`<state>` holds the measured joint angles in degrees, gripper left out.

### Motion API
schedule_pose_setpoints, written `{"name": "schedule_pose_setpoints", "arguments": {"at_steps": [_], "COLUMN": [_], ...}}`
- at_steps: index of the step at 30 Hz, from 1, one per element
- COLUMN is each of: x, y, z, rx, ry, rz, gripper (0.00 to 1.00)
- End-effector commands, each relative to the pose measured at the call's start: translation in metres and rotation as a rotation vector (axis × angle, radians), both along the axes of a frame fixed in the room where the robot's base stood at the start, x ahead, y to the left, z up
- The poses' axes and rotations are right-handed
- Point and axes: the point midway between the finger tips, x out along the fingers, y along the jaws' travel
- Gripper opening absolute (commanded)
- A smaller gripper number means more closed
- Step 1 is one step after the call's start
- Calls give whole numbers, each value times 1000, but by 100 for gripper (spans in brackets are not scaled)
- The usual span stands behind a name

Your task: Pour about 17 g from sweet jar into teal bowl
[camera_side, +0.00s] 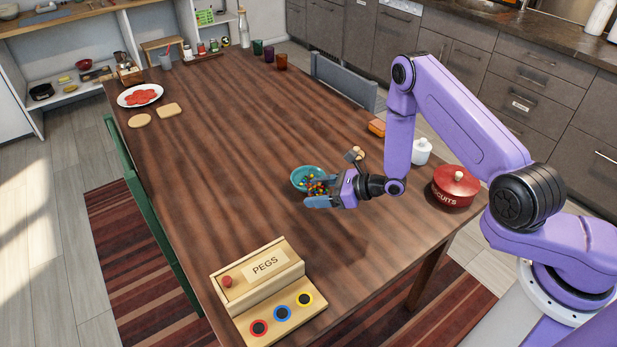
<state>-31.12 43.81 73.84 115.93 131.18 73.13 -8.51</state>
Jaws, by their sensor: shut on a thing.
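The teal bowl (298,185) stands on the wooden table, just left of and partly behind my gripper. My gripper (320,194) reaches in from the right, low over the bowl's near right side. It is shut on what seems to be the sweet jar (319,188), a small clear vessel with many-coloured sweets, seen between the fingers. The jar's outline and tilt are hard to make out. Coloured sweets show at the bowl's opening, but I cannot tell which lie in the bowl and which in the jar.
A red biscuit tin (455,188), a white lidded pot (421,152) and an orange block (377,127) stand to the right. A wooden pegs box (263,277) is at the near edge. A plate (126,101) is far left. The table's middle is clear.

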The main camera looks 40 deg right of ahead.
Motion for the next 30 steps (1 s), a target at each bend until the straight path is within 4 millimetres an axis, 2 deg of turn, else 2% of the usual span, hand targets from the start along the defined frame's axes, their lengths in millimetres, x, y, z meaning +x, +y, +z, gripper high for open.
{"name": "schedule_pose_setpoints", "arguments": {"at_steps": [3,9,22,30], "x": [-5,-11,-11,-8], "y": [12,22,23,21], "z": [-17,-31,-32,-29], "rx": [6,12,18,65], "ry": [-1,-4,4,80], "rz": [60,112,119,118], "gripper": [29,29,29,29]}}
